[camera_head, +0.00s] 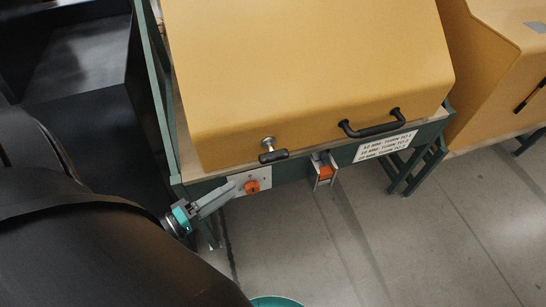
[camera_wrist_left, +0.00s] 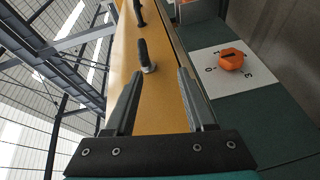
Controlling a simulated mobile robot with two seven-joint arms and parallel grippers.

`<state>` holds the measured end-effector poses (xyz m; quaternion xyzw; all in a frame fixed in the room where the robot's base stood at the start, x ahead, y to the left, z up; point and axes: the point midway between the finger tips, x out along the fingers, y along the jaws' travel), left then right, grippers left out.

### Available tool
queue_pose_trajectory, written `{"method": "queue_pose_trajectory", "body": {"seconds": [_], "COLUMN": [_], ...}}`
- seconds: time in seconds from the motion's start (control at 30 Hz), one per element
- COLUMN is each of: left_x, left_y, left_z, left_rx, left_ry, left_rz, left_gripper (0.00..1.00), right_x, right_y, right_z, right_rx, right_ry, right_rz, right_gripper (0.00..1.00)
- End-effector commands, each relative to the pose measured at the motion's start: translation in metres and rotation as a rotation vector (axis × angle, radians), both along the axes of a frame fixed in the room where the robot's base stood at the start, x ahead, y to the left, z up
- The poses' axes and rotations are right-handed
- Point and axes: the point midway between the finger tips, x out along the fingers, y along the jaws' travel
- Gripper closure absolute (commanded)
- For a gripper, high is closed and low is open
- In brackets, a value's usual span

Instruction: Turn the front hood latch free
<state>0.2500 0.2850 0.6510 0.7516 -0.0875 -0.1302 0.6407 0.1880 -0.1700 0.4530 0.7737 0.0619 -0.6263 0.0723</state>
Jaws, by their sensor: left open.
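The front hood latch (camera_head: 272,156) is a black lever on a silver stud, on the lower front of the yellow hood (camera_head: 310,70). In the left wrist view the latch (camera_wrist_left: 144,54) stands up from the hood, just beyond and between the fingertips, apparently apart from them. My left gripper (camera_head: 232,190) is open and empty, below and left of the latch in the head view. It also shows in the left wrist view (camera_wrist_left: 161,76), fingers spread to either side of the latch. My right gripper is not in view.
An orange dial (camera_head: 251,186) on a white numbered plate sits close to the left gripper. A black bar handle (camera_head: 372,128) is on the hood to the right. An orange-and-metal fitting (camera_head: 325,172) hangs on the green frame beside a label (camera_head: 386,146). Floor in front is clear.

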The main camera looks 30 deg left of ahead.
Motion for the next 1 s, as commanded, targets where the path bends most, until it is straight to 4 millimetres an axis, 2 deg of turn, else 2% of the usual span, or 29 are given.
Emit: {"method": "queue_pose_trajectory", "body": {"seconds": [0.1, 0.27, 0.53, 0.8, 1.0], "left_x": [-0.002, 0.006, 0.051, 0.104, 0.130], "left_y": [-0.002, -0.005, -0.019, -0.036, -0.045], "left_z": [0.017, 0.024, 0.023, 0.022, 0.023], "left_rx": [-0.126, -0.173, -0.169, -0.168, -0.166], "left_ry": [-0.024, -0.036, -0.040, -0.038, -0.038], "left_rz": [-0.005, -0.004, -0.004, -0.003, -0.003], "left_gripper": [0.45, 0.45, 0.45, 0.45, 0.45], "right_x": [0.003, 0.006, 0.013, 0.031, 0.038], "right_y": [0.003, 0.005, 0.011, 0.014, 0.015], "right_z": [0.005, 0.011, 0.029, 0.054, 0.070], "right_rx": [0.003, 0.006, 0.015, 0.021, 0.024], "right_ry": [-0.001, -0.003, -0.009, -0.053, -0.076], "right_rz": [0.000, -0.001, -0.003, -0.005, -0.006], "right_gripper": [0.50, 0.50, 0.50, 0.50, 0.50]}}
